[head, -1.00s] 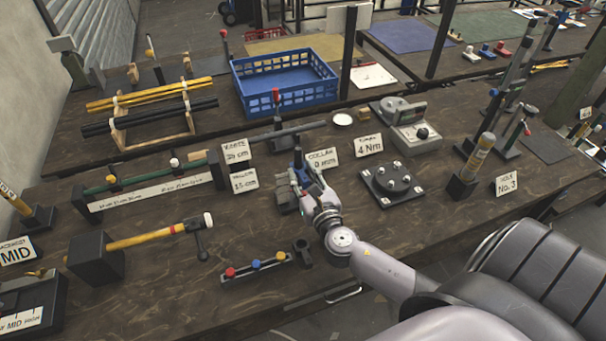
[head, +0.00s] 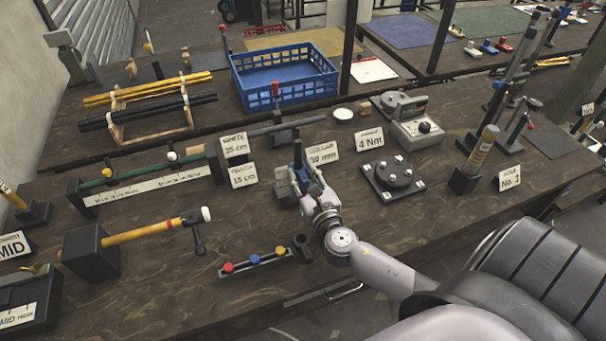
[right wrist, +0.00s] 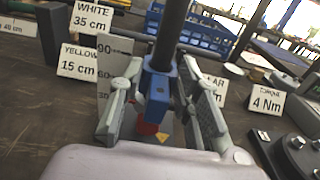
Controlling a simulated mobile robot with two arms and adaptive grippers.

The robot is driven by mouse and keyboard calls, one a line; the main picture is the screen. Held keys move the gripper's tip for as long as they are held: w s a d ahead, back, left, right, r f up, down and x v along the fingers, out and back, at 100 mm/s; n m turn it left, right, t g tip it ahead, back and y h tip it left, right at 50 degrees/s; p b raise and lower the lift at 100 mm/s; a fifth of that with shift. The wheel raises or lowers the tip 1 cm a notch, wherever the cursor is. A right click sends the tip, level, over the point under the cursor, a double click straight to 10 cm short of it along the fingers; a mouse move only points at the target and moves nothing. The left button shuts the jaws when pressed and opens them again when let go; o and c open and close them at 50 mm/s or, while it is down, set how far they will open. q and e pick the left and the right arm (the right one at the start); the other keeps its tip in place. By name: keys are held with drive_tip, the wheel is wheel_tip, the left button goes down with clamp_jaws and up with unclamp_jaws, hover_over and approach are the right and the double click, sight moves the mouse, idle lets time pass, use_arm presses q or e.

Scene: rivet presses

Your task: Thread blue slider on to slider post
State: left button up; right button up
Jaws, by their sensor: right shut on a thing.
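The blue slider (right wrist: 158,88) is a small block between the two fingers of my right gripper (right wrist: 160,105), which is shut on it. The dark upright slider post (right wrist: 167,35) rises from the slider's top in the right wrist view. It looks as if the slider is around the post, but the fingers hide much of the join. A red part (right wrist: 147,128) shows just below the slider. In the head view my right gripper (head: 298,182) is at the post, above a grey base. My left gripper is out of view.
A grey scale plate (right wrist: 115,70) stands just behind the left finger. Label cards stand close by, such as the yellow 15 cm card (head: 243,175) and the 4 Nm card (head: 369,139). A dark round fixture (head: 393,176) is to the right. A colored-knob rail (head: 255,261) lies in front.

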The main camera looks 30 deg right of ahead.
drive_tip(key=shift+f+b, duration=0.55)
drive_tip(key=shift+f, duration=0.2)
drive_tip(key=o, duration=1)
drive_tip(key=shift+s+a, duration=0.1)
drive_tip(key=shift+s, duration=0.1)
drive_tip(key=v, duration=1.1)
drive_tip(key=shift+s, duration=0.3)
